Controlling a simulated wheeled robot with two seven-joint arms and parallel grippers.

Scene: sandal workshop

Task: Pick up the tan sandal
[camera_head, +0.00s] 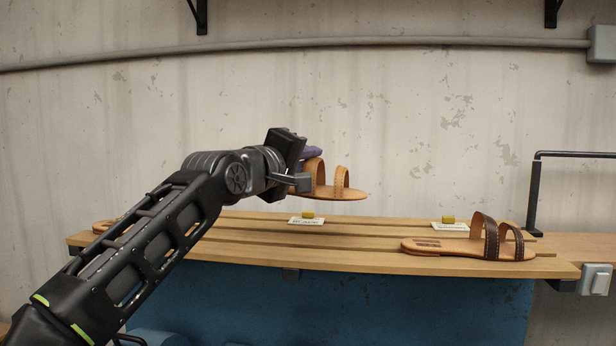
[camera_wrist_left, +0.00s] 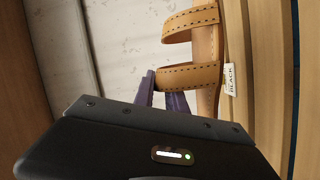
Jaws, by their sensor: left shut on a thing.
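The tan sandal (camera_head: 342,192) is held in the air above the wooden shelf, with its two stitched straps up. My left gripper (camera_head: 308,165) is shut on it at its left end in the head view; the near finger and a purple fingertip show there. In the left wrist view the sandal (camera_wrist_left: 190,77) fills the upper middle, with the purple fingertips (camera_wrist_left: 165,97) at its lower strap. The exact grip contact is partly hidden by the gripper body. My right gripper is in neither view.
A dark-strapped sandal (camera_head: 450,247) lies on the slatted shelf (camera_head: 350,258) at right. Another sandal (camera_head: 103,226) is mostly hidden behind my left arm. Small cards with yellow holders (camera_head: 307,215) stand along the shelf. A dark metal rail (camera_head: 536,190) rises at right.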

